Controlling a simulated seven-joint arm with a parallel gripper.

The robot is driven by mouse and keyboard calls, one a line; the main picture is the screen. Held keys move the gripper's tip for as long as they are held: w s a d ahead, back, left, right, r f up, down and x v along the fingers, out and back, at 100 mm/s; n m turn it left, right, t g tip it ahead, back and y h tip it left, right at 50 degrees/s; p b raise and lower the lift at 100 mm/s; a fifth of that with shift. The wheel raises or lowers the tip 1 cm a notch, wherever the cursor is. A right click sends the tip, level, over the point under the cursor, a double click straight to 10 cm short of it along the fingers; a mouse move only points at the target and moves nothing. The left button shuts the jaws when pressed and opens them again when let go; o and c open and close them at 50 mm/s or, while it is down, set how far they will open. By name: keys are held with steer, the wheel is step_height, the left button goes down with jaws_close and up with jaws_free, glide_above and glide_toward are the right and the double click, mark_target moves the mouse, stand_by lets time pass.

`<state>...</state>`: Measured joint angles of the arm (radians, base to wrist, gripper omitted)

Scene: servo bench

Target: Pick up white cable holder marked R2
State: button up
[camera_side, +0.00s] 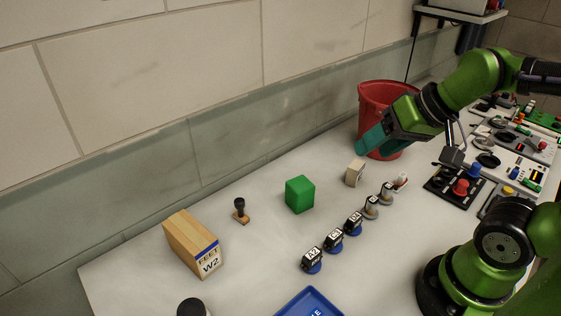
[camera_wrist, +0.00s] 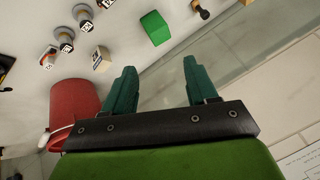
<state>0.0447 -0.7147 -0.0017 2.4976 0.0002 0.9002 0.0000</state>
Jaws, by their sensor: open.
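Several small labelled holders stand in a diagonal row on the bench. At the far end is a small white piece with some red (camera_side: 401,181), also in the wrist view (camera_wrist: 47,57). Two grey-based holders (camera_side: 371,207) (camera_side: 387,192) come before it. Three black-topped holders on blue bases (camera_side: 312,261) (camera_side: 334,241) (camera_side: 353,223) are nearer. I cannot read R2 on any of them. My gripper (camera_side: 368,142) is open and empty, up by the red bucket and away from the row. Its two teal fingers are spread apart in the wrist view (camera_wrist: 158,72).
The red bucket (camera_side: 372,97) stands by the wall. A beige block (camera_side: 354,173), green block (camera_side: 300,194), stamp (camera_side: 240,210) and W2 box (camera_side: 192,244) stand left of the row. A blue tray (camera_side: 309,303) lies in front. Control panels (camera_side: 453,187) are right.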

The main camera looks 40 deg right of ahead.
steer(key=w+d+f+m+g+h, duration=0.1)
steer(key=w+d+f+g+h, duration=0.15)
steer(key=d, duration=0.85)
steer(key=n+g, duration=0.5)
steer(key=n, duration=0.1)
glide_above(403, 174)
step_height(403, 174, down, 4)
steer(key=shift+t+y, duration=0.25)
steer(key=shift+y, duration=0.1)
steer(key=f, duration=1)
steer(key=shift+s+a, duration=0.1)
steer(key=shift+s, duration=0.2)
steer(key=shift+w+f, duration=0.15)
steer(key=shift+f, duration=1.45)
steer(key=shift+w+f, duration=0.1)
steer(key=shift+f, duration=1.45)
jaws_close()
